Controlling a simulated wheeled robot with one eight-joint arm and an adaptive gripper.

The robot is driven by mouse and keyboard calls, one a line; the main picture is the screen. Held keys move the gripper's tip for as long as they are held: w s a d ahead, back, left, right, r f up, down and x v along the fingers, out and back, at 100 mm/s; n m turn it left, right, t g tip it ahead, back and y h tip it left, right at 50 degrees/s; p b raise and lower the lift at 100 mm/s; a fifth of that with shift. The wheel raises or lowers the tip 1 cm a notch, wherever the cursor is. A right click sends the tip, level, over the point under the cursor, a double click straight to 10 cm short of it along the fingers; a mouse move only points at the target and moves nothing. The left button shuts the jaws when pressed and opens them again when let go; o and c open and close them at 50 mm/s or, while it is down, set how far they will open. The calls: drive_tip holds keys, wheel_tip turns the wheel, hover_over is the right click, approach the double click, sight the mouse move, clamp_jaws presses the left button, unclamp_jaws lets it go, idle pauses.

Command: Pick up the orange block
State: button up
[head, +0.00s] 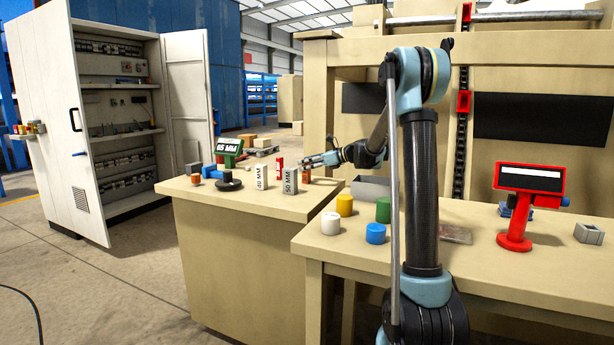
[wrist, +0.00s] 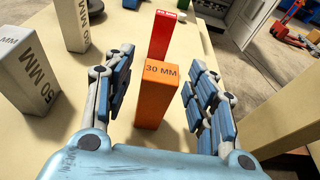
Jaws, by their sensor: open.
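The orange block (wrist: 157,100), marked 30 MM on its top, stands upright on the tan bench in the wrist view. In the head view, the orange block (head: 306,176) shows small near the bench's right side, below my gripper (head: 306,161). In the wrist view, the fingers of my gripper (wrist: 157,72) are spread wide, one on each side of the block. Gaps show between the block and both fingers, and nothing is held.
A red block (wrist: 161,36) stands just beyond the orange one. The grey 50 MM block (wrist: 30,85) and 40 MM block (wrist: 70,25) stand to the left. A grey bin (head: 370,189) and several coloured cylinders sit on the nearer table (head: 450,260).

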drive_tip(key=shift+a+f, duration=0.1)
drive_tip(key=shift+a, duration=0.2)
clamp_jaws()
